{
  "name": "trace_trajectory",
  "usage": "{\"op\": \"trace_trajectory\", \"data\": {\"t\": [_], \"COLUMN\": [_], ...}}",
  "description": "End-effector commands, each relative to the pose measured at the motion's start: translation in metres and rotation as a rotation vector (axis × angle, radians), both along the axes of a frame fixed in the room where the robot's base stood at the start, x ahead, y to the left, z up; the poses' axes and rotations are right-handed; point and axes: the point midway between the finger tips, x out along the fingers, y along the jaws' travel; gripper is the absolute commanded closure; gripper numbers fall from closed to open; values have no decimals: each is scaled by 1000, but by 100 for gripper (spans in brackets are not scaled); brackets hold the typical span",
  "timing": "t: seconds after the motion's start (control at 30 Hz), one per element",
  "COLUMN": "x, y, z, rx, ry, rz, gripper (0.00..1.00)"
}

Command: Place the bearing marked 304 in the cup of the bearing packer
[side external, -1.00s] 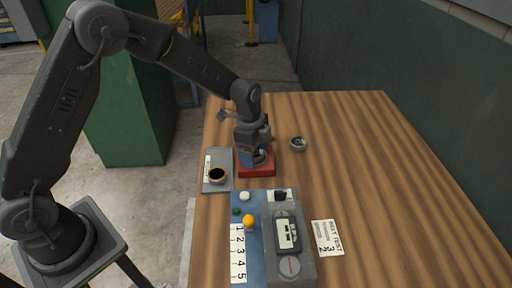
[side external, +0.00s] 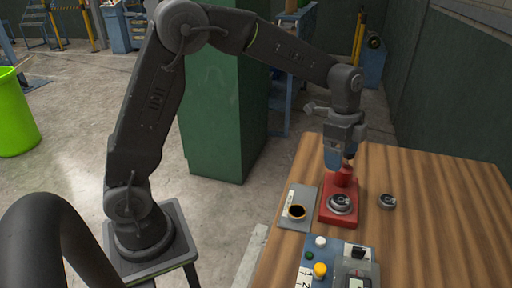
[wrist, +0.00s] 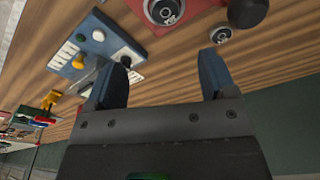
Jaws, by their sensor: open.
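The red bearing packer (side external: 326,216) stands on the wooden table, with a round metal bearing (side external: 341,203) sitting in its cup. This bearing also shows at the top of the wrist view (wrist: 164,11); its marking is too small to read surely. A second bearing (side external: 387,201) lies on the table right of the packer, and also shows in the wrist view (wrist: 221,34). My gripper (side external: 341,163) is above and behind the seated bearing, apart from it. In the wrist view my gripper (wrist: 162,76) has its blue fingers wide apart with nothing between them.
A blue panel (side external: 335,245) with buttons stands in front. A dark round knob (wrist: 247,12) shows in the wrist view. The table's right side is clear.

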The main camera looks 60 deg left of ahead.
Motion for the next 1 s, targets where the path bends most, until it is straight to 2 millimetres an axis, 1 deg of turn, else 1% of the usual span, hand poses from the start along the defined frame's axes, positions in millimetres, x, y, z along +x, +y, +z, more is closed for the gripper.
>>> {"op": "trace_trajectory", "data": {"t": [0.03,0.07,0.1,0.17,0.2,0.27,0.3,0.37,0.4,0.5,0.6,0.7,0.83,1.0], "x": [-11,-19,-32,-52,-67,-90,-105,-127,-142,-179,-210,-232,-248,-253], "y": [3,4,7,11,13,17,20,23,25,30,34,37,39,40], "z": [15,24,35,51,60,72,78,86,89,92,89,84,77,75], "rx": [0,0,0,-6,-12,-22,-31,-50,-64,-104,-149,-190,-225,-238], "ry": [-21,-32,-47,-74,-92,-118,-136,-163,-181,-224,-259,-286,-305,-309], "rz": [51,90,151,251,320,422,490,591,659,822,968,1080,1169,1202], "gripper": [22,22,22,22,22,22,22,22,22,22,22,22,22,22]}}
